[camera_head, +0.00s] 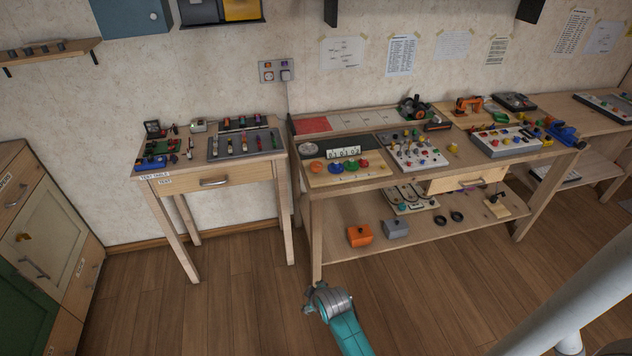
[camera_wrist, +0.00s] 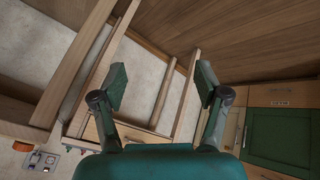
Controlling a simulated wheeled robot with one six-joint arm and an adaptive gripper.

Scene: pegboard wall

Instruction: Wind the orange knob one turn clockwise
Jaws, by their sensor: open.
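The orange knob (camera_head: 316,166) sits on a light wooden board (camera_head: 345,180) at the front left of the long workbench, in the head view. Red and green knobs stand to its right on the same board. My gripper (camera_head: 316,297) is low in front of the workbench, over the floor and well away from the knob. In the wrist view my gripper (camera_wrist: 161,80) is open with nothing between its fingers. The orange knob does not show in the wrist view.
A small table (camera_head: 213,178) with tools stands left of the workbench (camera_head: 400,188). An orange box (camera_head: 359,235) and a grey box (camera_head: 395,228) lie on the lower shelf. A green-doored cabinet (camera_head: 25,315) stands far left. The floor before the workbench is clear.

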